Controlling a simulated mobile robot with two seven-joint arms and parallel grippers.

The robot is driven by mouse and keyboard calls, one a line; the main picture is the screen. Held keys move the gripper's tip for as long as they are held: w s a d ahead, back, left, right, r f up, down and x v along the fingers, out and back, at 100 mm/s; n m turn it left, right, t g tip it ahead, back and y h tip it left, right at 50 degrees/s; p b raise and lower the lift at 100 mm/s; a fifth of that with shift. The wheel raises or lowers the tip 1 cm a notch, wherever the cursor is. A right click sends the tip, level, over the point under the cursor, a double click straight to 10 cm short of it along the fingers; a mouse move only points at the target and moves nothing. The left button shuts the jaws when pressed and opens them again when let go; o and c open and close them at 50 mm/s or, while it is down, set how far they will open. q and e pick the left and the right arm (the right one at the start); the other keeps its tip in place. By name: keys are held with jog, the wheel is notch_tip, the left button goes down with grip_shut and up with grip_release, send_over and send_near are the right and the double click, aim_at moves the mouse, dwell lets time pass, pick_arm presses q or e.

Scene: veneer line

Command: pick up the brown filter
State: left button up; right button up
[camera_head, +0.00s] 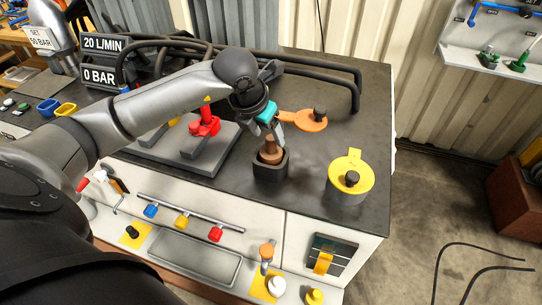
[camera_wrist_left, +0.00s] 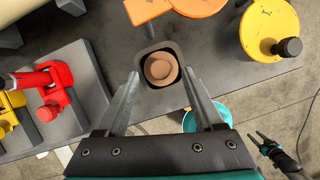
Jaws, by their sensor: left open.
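The brown filter (camera_head: 270,152) stands upright in a dark square holder (camera_head: 270,172) near the middle of the worktop. In the left wrist view the round brown filter (camera_wrist_left: 161,69) shows from above inside the holder's square rim (camera_wrist_left: 146,52). My left gripper (camera_head: 274,128) is open and empty just above the filter, pointing down. In the left wrist view its two fingers come up on either side of the filter's lower part, apart from it. My right gripper (camera_wrist_left: 265,141) shows small at the lower right of that view, its fingers apart, far from the filter.
An orange lid (camera_head: 311,122) with a dark knob lies behind the holder. A yellow-topped canister (camera_head: 350,177) stands to the right. A grey block with red and yellow valves (camera_head: 205,125) is at left. Black hoses (camera_head: 320,72) run along the back.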

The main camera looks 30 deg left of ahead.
aim_at(270, 138)
pick_arm(q)
jog(key=shift+x, duration=1.9)
grip_shut()
jog(key=shift+r, duration=0.1)
